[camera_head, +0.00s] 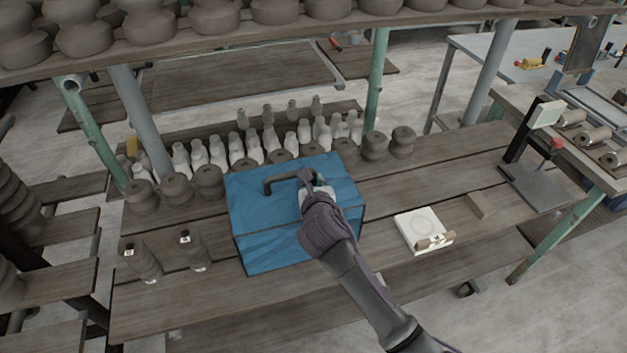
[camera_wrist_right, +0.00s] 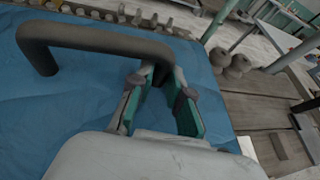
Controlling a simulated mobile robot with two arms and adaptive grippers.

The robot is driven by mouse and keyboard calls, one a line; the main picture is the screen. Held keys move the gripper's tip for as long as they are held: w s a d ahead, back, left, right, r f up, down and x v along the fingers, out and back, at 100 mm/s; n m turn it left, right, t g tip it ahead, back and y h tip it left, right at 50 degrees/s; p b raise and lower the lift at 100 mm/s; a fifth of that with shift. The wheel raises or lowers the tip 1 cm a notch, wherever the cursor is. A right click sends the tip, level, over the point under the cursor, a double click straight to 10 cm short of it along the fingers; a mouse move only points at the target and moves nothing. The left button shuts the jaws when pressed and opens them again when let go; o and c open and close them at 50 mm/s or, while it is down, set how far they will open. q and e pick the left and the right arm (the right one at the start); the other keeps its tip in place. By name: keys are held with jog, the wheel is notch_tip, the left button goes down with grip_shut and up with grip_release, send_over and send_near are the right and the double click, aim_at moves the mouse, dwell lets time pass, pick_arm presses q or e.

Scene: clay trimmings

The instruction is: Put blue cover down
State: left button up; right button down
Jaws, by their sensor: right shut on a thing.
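The blue cover (camera_head: 270,247) is box-shaped, with a dark bar handle (camera_head: 277,182) on top. It is upright over the middle of the wooden table (camera_head: 400,187); I cannot tell whether its lower edge touches the boards. My right gripper (camera_head: 306,178) is shut on the right end of the handle. In the right wrist view, the green-padded fingers of the gripper (camera_wrist_right: 163,100) stand on both sides of the handle's leg, above the blue top (camera_wrist_right: 65,115). What is under the cover is hidden. My left gripper is not in view.
Dark clay pots (camera_head: 208,181) and pale bottles (camera_head: 199,153) line the back. Two dark pieces (camera_head: 194,252) stand left of the cover. A white block (camera_head: 420,222), a brown block (camera_head: 480,205) and a gauge stand (camera_head: 535,186) are at right. A shelf hangs above.

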jog(key=c, duration=1.1)
grip_release()
jog(key=shift+f, duration=0.1)
jog(key=shift+s+r, duration=0.15)
jog(key=shift+r, duration=0.05)
jog(key=b+v, duration=0.1)
jog(key=v, duration=1)
jog(key=shift+s, duration=0.35)
jog(key=shift+r, duration=0.1)
